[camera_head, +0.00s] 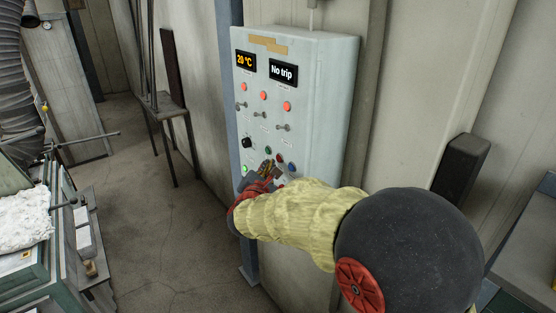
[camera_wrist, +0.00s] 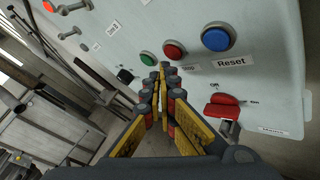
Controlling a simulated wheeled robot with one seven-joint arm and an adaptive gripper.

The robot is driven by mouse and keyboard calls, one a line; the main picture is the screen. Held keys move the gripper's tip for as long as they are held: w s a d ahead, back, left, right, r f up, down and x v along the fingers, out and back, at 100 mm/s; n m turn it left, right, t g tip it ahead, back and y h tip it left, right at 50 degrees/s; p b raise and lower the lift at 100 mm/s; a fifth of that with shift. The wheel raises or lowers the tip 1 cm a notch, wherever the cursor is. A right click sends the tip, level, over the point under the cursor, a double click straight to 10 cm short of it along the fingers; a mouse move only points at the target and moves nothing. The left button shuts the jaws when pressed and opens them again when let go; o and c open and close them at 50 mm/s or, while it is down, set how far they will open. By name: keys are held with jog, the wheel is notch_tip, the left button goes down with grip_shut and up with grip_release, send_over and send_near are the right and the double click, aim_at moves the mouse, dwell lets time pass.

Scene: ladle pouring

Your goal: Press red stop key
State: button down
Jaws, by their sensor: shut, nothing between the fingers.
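The red stop key (camera_wrist: 174,50) is a round red button on the pale control panel (camera_head: 325,75). In the wrist view it sits between a green button (camera_wrist: 147,58) and a blue button (camera_wrist: 215,39) labelled Reset. Its own label, Stop, is partly readable beside it. My gripper (camera_wrist: 165,68) is shut and empty, with its yellow-padded fingertips just below the red key in that view. I cannot tell whether they touch the panel. In the head view my gripper (camera_head: 268,166) is at the panel's lower part, close to the small buttons there.
A red mains switch (camera_wrist: 222,105) is right of my fingers in the wrist view. The panel also bears a black knob (camera_head: 247,142), red lamps, toggle levers and displays reading 20 °C and No trip. A metal stand (camera_head: 165,105) is left of it. The floor between is clear.

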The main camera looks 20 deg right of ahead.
jog(key=shift+d, duration=0.1)
dwell(0.6)
jog(key=shift+w+d+b, duration=0.1)
jog(key=shift+d+b, duration=0.2)
jog(key=shift+b, duration=0.4)
jog(key=shift+w+d+b, duration=0.1)
jog(key=shift+d+b, duration=0.3)
jog(key=shift+b, duration=0.1)
dwell(0.3)
jog(key=shift+a, duration=0.15)
dwell(0.3)
jog(key=shift+s+a, duration=0.25)
jog(key=shift+a, duration=0.4)
jog(key=a, duration=0.1)
jog(key=s+a, duration=0.1)
jog(key=a, duration=0.1)
jog(key=a+b, duration=0.1)
jog(key=shift+s+a, duration=0.25)
jog(key=shift+a, duration=0.1)
